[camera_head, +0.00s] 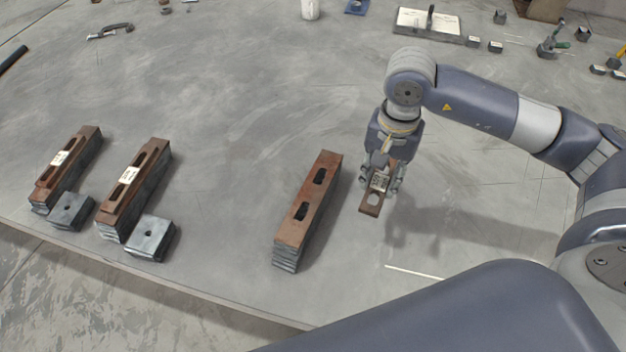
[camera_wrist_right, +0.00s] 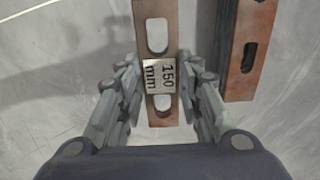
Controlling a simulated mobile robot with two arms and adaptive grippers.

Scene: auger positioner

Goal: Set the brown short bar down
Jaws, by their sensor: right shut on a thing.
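The brown short bar (camera_head: 371,203) is a flat slotted bar with a white label, held in my right gripper (camera_head: 380,184). In the right wrist view the bar (camera_wrist_right: 155,12) runs lengthwise between the fingers, and its label reads "150 mm". The right gripper (camera_wrist_right: 160,98) is shut on the bar's sides. A shadow falls to the right of the gripper in the head view. I cannot tell whether the bar touches the table or hangs just above it. My left gripper is not in view.
A taller brown slotted block stack (camera_head: 293,232) stands just left of the held bar. Two labelled stacks (camera_head: 62,165) (camera_head: 130,188) and two grey square blocks (camera_head: 71,210) (camera_head: 150,238) stand at the left. Small tools lie at the back. The table (camera_head: 230,110) is clear in the middle.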

